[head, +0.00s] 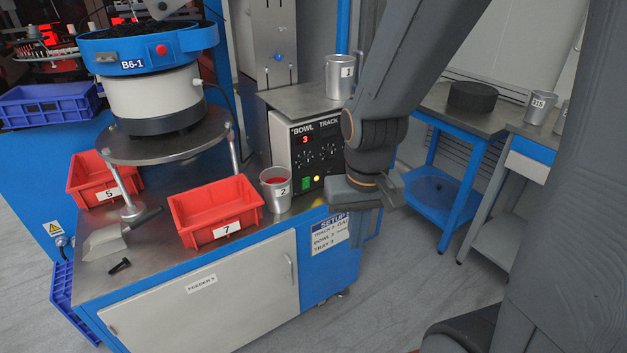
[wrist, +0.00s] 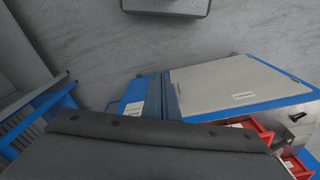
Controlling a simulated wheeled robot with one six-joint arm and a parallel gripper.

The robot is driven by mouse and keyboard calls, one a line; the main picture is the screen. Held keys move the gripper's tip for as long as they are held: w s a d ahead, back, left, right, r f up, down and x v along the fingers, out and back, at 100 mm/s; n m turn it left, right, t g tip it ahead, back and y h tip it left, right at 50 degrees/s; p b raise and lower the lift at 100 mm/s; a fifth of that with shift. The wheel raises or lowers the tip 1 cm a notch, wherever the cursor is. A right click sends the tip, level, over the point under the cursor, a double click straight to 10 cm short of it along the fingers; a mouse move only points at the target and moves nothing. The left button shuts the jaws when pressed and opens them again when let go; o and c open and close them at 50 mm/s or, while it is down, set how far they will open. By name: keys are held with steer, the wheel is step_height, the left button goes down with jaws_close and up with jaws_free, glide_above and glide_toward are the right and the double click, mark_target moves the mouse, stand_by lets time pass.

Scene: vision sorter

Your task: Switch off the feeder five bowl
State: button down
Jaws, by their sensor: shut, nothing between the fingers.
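The control box (head: 308,148), headed BOWL and TRACK, stands on the feeder cabinet (head: 205,300), whose label appears to read FEEDER 5. The blue feeder bowl (head: 150,45), marked B6-1, sits on a round stand at left. My gripper (head: 362,192) is shut and empty, in front of the box's lower right, apart from the green switch as far as I can tell. My arm hides the box's right edge.
Red trays 7 (head: 212,232) and 5 (head: 80,192), metal cup 2 (head: 276,203) and a scoop (head: 103,240) are on the cabinet top. Cup 1 (head: 340,78) stands on the box. A blue-framed table (head: 437,120) is at right. Open floor (head: 400,270) lies in front.

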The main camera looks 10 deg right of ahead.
steer(key=w+d+f+m+t+y+p, duration=0.1)
steer(key=w+f+m+t+p, duration=0.1)
steer(key=w+m, duration=0.4)
steer(key=w+d+f+m+t+y+p, duration=0.2)
steer(key=w+m+t+p, duration=0.2)
steer(key=w, duration=1.2)
steer(key=shift+w+m+t+p, duration=0.2)
steer(key=shift+m+t+p, duration=0.2)
steer(key=shift+m+t, duration=1.2)
steer(key=shift+w+f, duration=0.1)
steer(key=p, duration=0.3)
glide_toward(306, 181)
steer(key=x, duration=0.4)
steer(key=shift+f, duration=0.65)
steer(key=shift+w+a, duration=0.1)
steer(key=shift+w, duration=0.55)
